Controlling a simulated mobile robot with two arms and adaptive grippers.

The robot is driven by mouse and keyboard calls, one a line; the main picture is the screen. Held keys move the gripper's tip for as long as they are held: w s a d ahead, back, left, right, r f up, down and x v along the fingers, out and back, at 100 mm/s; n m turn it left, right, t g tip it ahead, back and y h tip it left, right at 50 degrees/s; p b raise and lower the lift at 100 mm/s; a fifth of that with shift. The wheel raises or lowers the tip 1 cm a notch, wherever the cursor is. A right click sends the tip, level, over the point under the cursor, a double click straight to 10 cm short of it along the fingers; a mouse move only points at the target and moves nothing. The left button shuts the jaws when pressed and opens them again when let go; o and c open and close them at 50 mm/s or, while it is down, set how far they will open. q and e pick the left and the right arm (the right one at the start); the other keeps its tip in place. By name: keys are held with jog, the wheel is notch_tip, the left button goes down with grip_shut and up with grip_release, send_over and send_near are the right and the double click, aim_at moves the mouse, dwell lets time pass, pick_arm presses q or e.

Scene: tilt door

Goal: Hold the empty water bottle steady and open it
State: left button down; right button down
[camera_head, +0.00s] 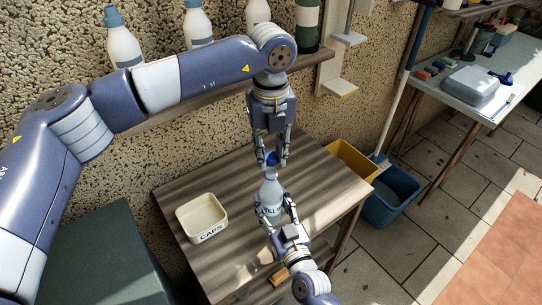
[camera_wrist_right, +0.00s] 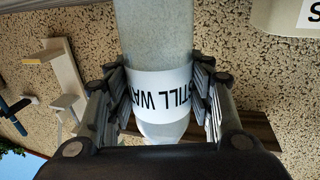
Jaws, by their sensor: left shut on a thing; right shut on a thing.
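A clear water bottle (camera_head: 270,190) with a "STILL WATER" label and a blue cap (camera_head: 271,159) stands upright over the wooden table. My left gripper (camera_head: 271,162) comes from above and is shut on the blue cap. The right wrist view shows the bottle (camera_wrist_right: 155,40) between the right gripper's fingers (camera_wrist_right: 160,100). The cap is not in that view. I cannot tell whether the bottle's base touches the table.
A cream box marked "CAPS" (camera_head: 202,216) sits on the table (camera_head: 325,180) left of the bottle. A yellow bin (camera_head: 352,160) and a blue bin (camera_head: 391,196) stand beyond the table's right edge. White bottles stand on the wall shelf.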

pick_arm(q)
notch_tip(320, 180, up, 2)
jog(key=shift+r, duration=0.15)
pick_arm(e)
jog(key=c, duration=0.7)
grip_release()
jog(key=v, duration=1.2)
